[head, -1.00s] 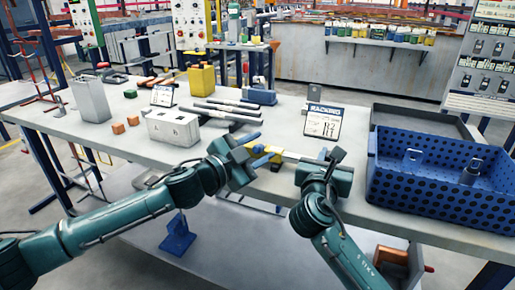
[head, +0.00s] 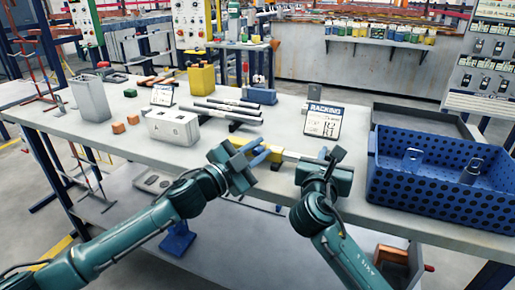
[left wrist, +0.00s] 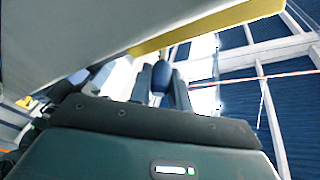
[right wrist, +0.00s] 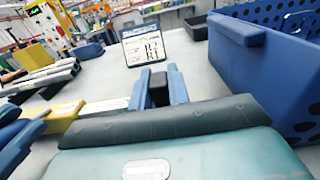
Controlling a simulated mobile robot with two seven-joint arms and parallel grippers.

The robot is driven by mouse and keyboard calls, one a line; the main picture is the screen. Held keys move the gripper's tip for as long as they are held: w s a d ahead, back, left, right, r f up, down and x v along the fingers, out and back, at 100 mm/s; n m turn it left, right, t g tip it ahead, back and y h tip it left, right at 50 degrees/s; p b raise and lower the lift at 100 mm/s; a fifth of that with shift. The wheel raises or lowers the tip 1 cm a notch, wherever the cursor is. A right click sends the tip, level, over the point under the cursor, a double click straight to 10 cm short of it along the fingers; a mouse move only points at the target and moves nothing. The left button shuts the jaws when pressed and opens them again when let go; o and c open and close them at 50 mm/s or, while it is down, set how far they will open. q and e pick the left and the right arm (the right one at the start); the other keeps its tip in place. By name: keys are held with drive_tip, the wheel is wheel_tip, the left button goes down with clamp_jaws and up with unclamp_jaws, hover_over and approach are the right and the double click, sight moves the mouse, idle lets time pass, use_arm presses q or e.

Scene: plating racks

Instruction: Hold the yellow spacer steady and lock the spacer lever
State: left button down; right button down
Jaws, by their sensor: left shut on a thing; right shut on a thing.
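The yellow spacer (head: 273,150) lies at the table's front edge, partly hidden behind my left gripper (head: 262,153). It also shows as a yellow strip in the left wrist view (left wrist: 205,27) and as a block at the left of the right wrist view (right wrist: 62,118). My right gripper (head: 331,162) is right of the spacer. In the right wrist view its blue fingers are closed around a small dark piece (right wrist: 158,92); what it belongs to is unclear.
A sign (head: 323,121) stands behind my right gripper. A blue perforated crate (head: 430,205) fills the table's right side, close to that gripper. Grey bars (head: 228,108) and a white block (head: 172,128) lie behind and left of my left gripper.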

use_arm(q)
drive_tip(key=shift+s+f, duration=0.1)
idle(0.3)
drive_tip(key=c, duration=1.3)
unclamp_jaws()
drive_tip(key=v, duration=1.2)
drive_tip(key=shift+f, duration=0.15)
use_arm(e)
drive_tip(key=c, duration=1.3)
unclamp_jaws()
drive_tip(key=shift+o, duration=0.2)
